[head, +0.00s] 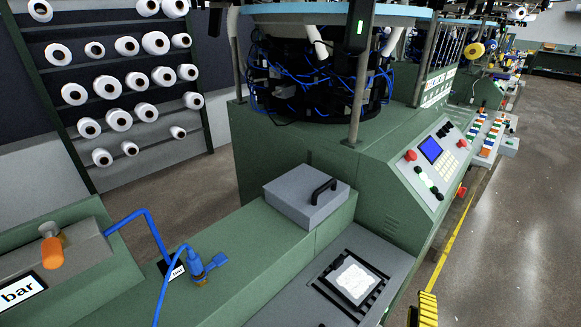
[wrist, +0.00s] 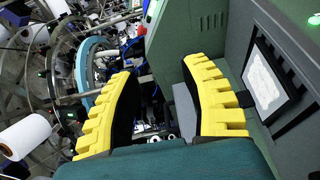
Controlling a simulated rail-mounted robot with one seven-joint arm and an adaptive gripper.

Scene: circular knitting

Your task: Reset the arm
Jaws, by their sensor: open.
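My gripper (wrist: 165,108) shows in the wrist view with its two yellow toothed fingers spread apart. It is open, and nothing sits between the fingers. In the head view only a yellow finger part of my gripper (head: 427,308) shows at the bottom edge, right of the grey tray. The rest of my arm is out of that view. The gripper is apart from the green machine (head: 300,150) in the head view.
A grey box with a black handle (head: 305,195) stands on the green bench. A white pad (head: 356,280) lies in a dark slotted frame beside it. A blue valve and hose (head: 197,265) stand at left. A control panel (head: 437,160) faces the open floor (head: 510,230) at right.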

